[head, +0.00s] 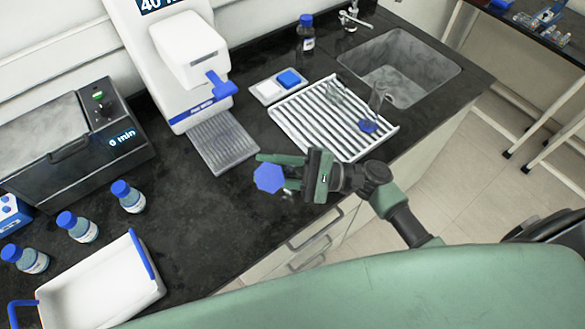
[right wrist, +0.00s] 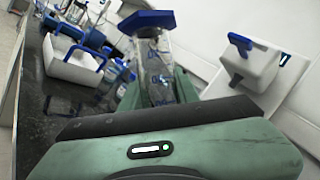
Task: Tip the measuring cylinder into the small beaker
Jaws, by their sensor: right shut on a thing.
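My right gripper (head: 287,174) is shut on the measuring cylinder, whose blue hexagonal base (head: 269,178) faces up toward the head camera. In the right wrist view the blue base (right wrist: 147,22) is uppermost and the clear marked body (right wrist: 156,78) runs down between the fingers, so the cylinder looks turned base-up. Its mouth is hidden. A small clear glint (head: 287,194) shows just below the gripper; I cannot tell whether it is the small beaker or part of the cylinder. My left gripper is not in view.
A white ribbed drying rack (head: 318,131) holds clear glassware, one piece with a blue base (head: 368,126). A sink (head: 400,68) lies behind. Blue-capped bottles (head: 79,226), a white tray (head: 100,289) and a dispenser (head: 180,55) stand left. The dark bench between is clear.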

